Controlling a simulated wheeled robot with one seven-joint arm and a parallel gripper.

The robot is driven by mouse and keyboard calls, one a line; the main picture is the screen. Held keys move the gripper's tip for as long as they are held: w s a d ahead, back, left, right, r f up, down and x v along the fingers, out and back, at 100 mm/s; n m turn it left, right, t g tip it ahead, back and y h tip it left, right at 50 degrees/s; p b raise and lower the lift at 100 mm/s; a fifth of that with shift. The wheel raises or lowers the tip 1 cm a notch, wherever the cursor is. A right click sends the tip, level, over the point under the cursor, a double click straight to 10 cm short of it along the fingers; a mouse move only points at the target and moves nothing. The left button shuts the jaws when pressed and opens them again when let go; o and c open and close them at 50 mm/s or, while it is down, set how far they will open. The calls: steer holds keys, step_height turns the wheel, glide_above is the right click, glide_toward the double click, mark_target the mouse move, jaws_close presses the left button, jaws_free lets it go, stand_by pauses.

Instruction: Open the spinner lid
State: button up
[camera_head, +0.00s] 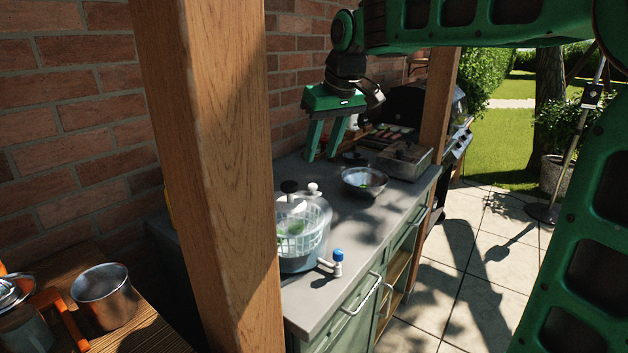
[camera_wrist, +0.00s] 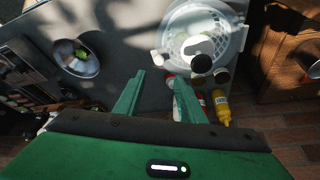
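The salad spinner (camera_head: 304,242) stands on the grey counter in the head view, a clear bowl with a pale basket and something green inside. The wooden post hides its left side. A white crank with a black knob (camera_head: 289,187) sits on top. In the wrist view the spinner (camera_wrist: 238,50) is at the top right, with the black knob (camera_wrist: 202,64) at its near side. The lid's edge is hard to make out. My gripper (camera_head: 321,159) is open and empty above the counter, behind the spinner in the head view. Its fingertips (camera_wrist: 155,78) are apart, left of the knob in the wrist view.
A metal bowl (camera_head: 365,181) with greens and a metal tray (camera_head: 405,163) stand farther along the counter. A blue-topped white fitting (camera_head: 338,256) is beside the spinner. A yellow bottle (camera_wrist: 221,106) is near the wall. The wooden post (camera_head: 215,170) stands in front of the counter.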

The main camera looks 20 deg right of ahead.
mark_target(315, 186)
steer(key=x, duration=1)
steer(key=shift+d, duration=0.2)
jaws_close()
